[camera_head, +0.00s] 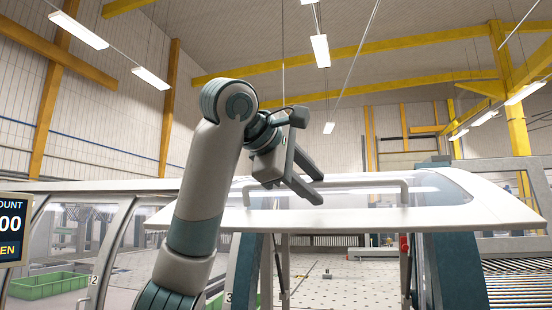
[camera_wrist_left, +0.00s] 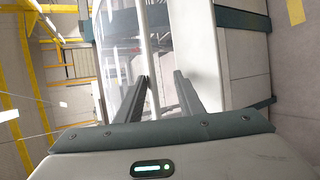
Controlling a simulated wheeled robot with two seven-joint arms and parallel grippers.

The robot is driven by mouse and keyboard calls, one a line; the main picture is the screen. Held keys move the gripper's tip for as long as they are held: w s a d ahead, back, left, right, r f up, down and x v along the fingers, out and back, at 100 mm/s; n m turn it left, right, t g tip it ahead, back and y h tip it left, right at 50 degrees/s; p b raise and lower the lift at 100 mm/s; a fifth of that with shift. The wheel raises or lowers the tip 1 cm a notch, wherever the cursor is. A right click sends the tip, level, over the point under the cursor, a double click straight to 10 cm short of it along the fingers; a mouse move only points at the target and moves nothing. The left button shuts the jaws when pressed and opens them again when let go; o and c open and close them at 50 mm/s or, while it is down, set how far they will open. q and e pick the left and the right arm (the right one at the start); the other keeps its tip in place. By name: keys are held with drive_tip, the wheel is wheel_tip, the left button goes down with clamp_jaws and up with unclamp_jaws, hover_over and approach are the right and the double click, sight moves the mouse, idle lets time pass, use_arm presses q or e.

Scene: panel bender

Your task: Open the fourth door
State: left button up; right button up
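A door panel (camera_head: 480,200) with a white frame and clear window is swung up, and the opening below it shows the machine's inside. No number shows on it, so I cannot confirm it is the fourth. Its long pale handle (camera_head: 352,188) runs across the front. My left gripper (camera_head: 318,188) is at the left part of this handle, its two fingers apart. In the left wrist view the fingers (camera_wrist_left: 163,80) are open, with a pale bar (camera_wrist_left: 149,60) running along the gap, closer to the left finger. I cannot tell whether they touch it. My right gripper is out of view.
Glazed doors (camera_head: 120,240) stand closed at the left, one marked 2; a 3 shows near the arm. Green bins (camera_head: 48,285) show behind the glass. A perforated table (camera_head: 340,275) lies under the raised door. A roller conveyor (camera_head: 520,285) is at the right, a display (camera_head: 12,230) at the left edge.

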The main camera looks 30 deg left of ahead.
use_arm(q)
drive_tip(key=b+v, duration=0.5)
drive_tip(key=v, duration=0.8)
drive_tip(key=shift+s, duration=0.25)
